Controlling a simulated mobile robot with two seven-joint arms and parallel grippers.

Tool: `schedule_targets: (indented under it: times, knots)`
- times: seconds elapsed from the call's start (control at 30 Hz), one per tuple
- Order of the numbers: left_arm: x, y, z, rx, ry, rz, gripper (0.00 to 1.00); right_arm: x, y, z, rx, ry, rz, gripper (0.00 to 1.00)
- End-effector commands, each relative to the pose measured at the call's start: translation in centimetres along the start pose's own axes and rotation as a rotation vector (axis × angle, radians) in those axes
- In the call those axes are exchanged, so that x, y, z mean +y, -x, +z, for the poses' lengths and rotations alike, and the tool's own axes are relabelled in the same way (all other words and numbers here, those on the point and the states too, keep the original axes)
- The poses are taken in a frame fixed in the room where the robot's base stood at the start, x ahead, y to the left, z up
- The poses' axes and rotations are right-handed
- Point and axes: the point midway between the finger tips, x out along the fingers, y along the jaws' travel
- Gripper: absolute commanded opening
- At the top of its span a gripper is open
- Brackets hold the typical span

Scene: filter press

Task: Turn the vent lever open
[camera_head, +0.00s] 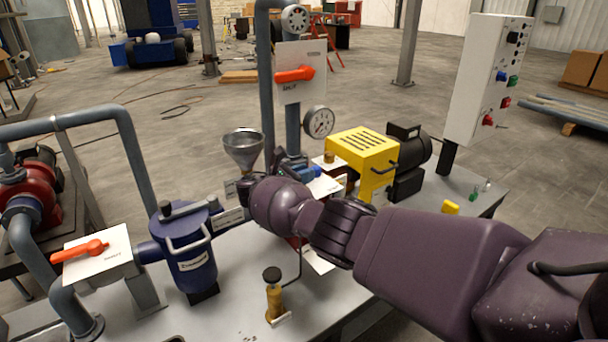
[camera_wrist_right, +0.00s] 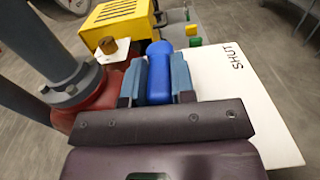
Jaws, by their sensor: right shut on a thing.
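The blue lever (camera_wrist_right: 158,78), which I take for the vent lever, lies between the blue-grey fingers of my right gripper (camera_wrist_right: 159,64) in the right wrist view. The fingers touch it on both sides. A white plate (camera_wrist_right: 240,95) beside it reads SHUT; any other marking is hidden. In the head view my right gripper (camera_head: 300,171) reaches the pipework behind my arm, and a bit of the blue lever (camera_head: 318,171) shows past it. My arm hides the lever's base there. My left gripper is not in view.
A yellow pump guard (camera_head: 362,155) stands just beyond the lever. A gauge (camera_head: 318,122) and an orange lever (camera_head: 295,74) are on the upright pipes. A funnel (camera_head: 243,148), a blue strainer (camera_head: 186,250) and a brass fitting (camera_head: 274,300) stand left and in front.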

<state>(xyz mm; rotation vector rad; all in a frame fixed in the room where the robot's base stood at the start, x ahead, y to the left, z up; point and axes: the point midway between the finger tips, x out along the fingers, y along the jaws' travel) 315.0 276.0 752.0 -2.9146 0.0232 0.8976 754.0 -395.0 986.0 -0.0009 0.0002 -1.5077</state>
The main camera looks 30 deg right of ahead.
Motion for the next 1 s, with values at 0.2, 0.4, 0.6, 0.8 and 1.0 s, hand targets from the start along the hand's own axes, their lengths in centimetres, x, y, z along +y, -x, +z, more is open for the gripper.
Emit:
schedule_targets:
  times: [0.2,0.4,0.6,0.8,1.0]
  knots:
    - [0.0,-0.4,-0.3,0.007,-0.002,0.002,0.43,-0.1,-0.1,-0.1,0.001,0.001,-0.002,0.48]
    - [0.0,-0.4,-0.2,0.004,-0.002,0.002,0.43,0.0,-0.1,0.0,0.0,0.0,-0.001,0.49]
    - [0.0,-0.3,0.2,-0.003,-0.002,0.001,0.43,0.0,0.7,0.0,0.001,-0.001,0.001,0.49]
    - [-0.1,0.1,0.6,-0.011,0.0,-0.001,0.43,0.1,3.8,0.1,0.001,-0.001,0.002,0.49]
    - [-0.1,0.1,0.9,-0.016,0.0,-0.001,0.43,0.0,7.4,-0.1,0.002,0.0,0.002,0.49]
